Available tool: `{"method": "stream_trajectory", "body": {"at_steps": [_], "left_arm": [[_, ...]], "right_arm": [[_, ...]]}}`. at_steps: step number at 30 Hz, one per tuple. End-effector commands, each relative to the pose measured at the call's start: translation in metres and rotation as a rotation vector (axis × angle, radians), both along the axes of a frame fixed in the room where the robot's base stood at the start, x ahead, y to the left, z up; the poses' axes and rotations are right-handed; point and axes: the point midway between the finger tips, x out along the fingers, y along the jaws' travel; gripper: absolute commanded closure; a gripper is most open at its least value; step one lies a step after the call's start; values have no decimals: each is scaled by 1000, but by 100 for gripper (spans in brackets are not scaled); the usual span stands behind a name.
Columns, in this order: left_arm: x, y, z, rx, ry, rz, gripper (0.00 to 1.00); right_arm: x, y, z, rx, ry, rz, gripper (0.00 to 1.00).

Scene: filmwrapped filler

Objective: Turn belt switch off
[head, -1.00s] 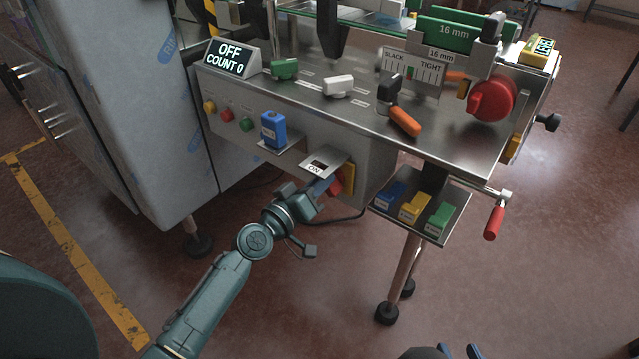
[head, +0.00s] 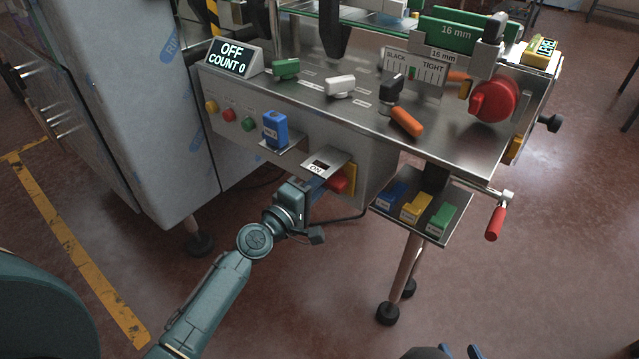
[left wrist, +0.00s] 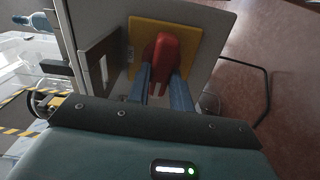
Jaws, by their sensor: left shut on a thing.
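In the left wrist view the red handle (left wrist: 162,62) stands out from the yellow plate (left wrist: 183,38). My left gripper (head: 322,187) is shut on the handle, with a blue finger on each side in the left wrist view (left wrist: 164,85). Its wrist partly hides the contact in the head view. My right gripper (head: 458,351) shows only two separated fingertips at the bottom edge, open and apart from everything.
A display (head: 231,58) reads OFF, COUNT 0. A blue block (head: 274,128) sits on a small ledge left of the switch. A tray (head: 447,238) with blue, yellow and green blocks is to the right. A red-handled crank (head: 495,223) hangs farther right. Open floor lies in front.

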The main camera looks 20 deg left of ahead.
Motion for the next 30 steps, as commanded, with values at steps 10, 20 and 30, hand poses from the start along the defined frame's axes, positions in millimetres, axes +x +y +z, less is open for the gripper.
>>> {"method": "stream_trajectory", "body": {"at_steps": [10,20,30], "left_arm": [[1,1,1,-75,24,3,100],[1,1,0,-82,26,4,100],[0,1,0,-78,27,2,56]], "right_arm": [[0,1,-1,0,3,1,64],[0,1,-1,0,2,2,64],[1,1,-1,1,1,2,64]]}}
